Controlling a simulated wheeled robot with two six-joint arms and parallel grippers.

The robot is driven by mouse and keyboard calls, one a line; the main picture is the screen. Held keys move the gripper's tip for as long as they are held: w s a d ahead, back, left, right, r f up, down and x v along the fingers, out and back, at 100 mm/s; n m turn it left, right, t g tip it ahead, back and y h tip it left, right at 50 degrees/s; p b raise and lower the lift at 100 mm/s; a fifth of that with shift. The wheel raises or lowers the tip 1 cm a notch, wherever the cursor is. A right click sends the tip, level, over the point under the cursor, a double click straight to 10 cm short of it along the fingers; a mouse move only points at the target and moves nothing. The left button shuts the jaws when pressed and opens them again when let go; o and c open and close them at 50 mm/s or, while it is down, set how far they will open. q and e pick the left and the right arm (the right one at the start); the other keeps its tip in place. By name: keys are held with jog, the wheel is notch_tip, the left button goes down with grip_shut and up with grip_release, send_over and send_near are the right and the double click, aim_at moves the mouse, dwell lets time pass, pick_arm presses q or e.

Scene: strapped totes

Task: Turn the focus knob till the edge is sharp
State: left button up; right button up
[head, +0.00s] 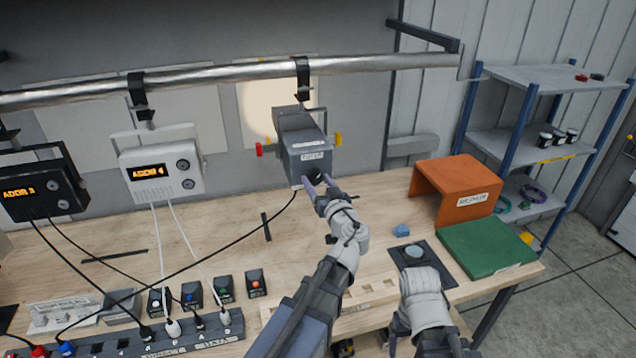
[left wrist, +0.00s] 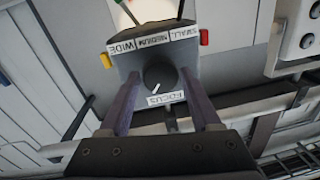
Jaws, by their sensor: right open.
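A grey lamp housing (head: 303,140) hangs from the metal pipe, with a red tab and a yellow tab at its sides. Its dark round focus knob (left wrist: 159,76) has a white mark pointing down and slightly left, above the FOCUS label (left wrist: 165,98). My left gripper (head: 318,180) is at the knob, its two purple fingers (left wrist: 160,80) on either side with a narrow gap showing. A pale warm light spot (head: 262,103) lies on the sheet behind, partly hidden by the lamp; its edge looks soft. My right gripper (head: 394,338) is low over the bench front, open, its fingers barely visible.
A white box (head: 160,172) and a black box (head: 38,190) with orange displays hang to the left. Cables cross the bench to a socket strip (head: 150,342). An orange stand (head: 455,185), a green box (head: 487,248) and a blue piece (head: 401,230) are on the right.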

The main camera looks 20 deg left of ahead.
pick_arm(q)
jog(key=c, duration=0.9)
jog(key=shift+m+b, duration=0.35)
jog(key=shift+m, duration=1.65)
jog(key=shift+c, duration=0.2)
jog(key=o, duration=1.4)
jog(key=shift+c, duration=0.2)
jog(key=v, duration=0.7)
jog(key=shift+s+d, duration=0.25)
jog(key=shift+s, duration=0.1)
jog(key=shift+f, duration=0.15)
